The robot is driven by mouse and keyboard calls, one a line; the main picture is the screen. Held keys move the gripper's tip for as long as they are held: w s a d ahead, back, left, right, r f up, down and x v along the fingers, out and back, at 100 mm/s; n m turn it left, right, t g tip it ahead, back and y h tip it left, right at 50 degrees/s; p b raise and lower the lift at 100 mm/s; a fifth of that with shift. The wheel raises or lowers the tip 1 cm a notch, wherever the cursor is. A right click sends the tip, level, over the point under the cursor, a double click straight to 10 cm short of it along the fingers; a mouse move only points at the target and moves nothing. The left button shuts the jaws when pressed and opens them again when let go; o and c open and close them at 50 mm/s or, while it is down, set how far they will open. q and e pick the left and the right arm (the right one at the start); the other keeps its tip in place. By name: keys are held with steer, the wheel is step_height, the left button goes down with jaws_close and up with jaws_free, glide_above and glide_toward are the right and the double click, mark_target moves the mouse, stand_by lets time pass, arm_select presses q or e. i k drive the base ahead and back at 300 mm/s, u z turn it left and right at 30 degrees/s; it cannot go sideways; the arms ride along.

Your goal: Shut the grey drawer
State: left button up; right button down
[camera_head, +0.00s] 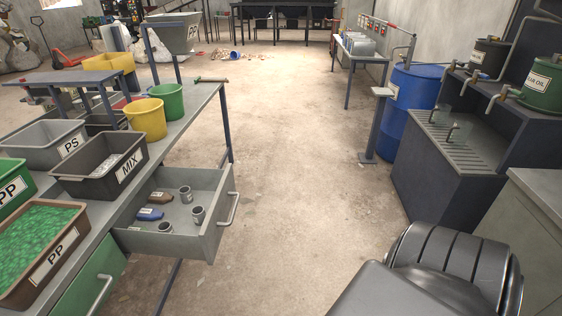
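The grey drawer (162,243) is pulled open from the left workbench and sticks out into the aisle. Its bar handle (229,210) is on the face toward the aisle. Inside lie several grey cylindrical pieces (198,214), a blue item (150,214) and a brown item (160,197). Neither of my grippers is in view, and nothing in view touches the drawer.
A green drawer (85,283) with a handle is in the same bench. Labelled bins, such as the MIX bin (97,183), and a yellow bucket (146,119) stand on top. The floor right of the grey drawer is clear. A blue barrel (408,104) stands farther right.

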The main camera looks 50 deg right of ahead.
mark_target(214, 190)
steer(key=z, duration=0.45)
steer(key=i, duration=1.25)
steer(key=z, duration=0.2)
